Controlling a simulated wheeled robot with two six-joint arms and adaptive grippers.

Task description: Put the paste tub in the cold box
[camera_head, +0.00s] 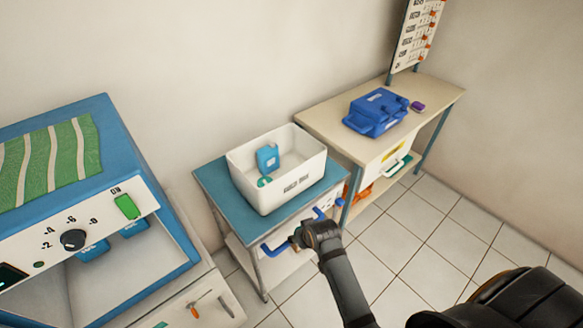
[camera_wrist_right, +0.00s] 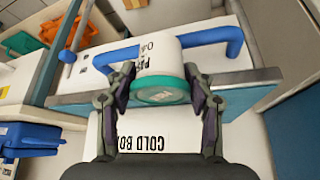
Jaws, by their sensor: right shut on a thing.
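The paste tub (camera_wrist_right: 163,62) is a white cylinder with a green lid, seen in the right wrist view with its label partly hidden. My right gripper (camera_wrist_right: 162,88) is shut on it, one finger on each side. In the head view this gripper (camera_head: 300,238) is low in front of the cart's blue handle; the tub cannot be made out there. The cold box (camera_head: 291,188) is an open white bin on the blue-topped cart, behind and above the gripper. Its lettering shows upside down in the right wrist view (camera_wrist_right: 135,145). My left gripper is not in view.
A blue jug (camera_head: 268,157) and a small round teal item (camera_head: 264,182) are in the box. The cart (camera_head: 214,182) has blue handles at its front. A bench (camera_head: 330,118) with a blue case (camera_head: 376,112) stands to the right, a blue-framed unit (camera_head: 150,165) to the left.

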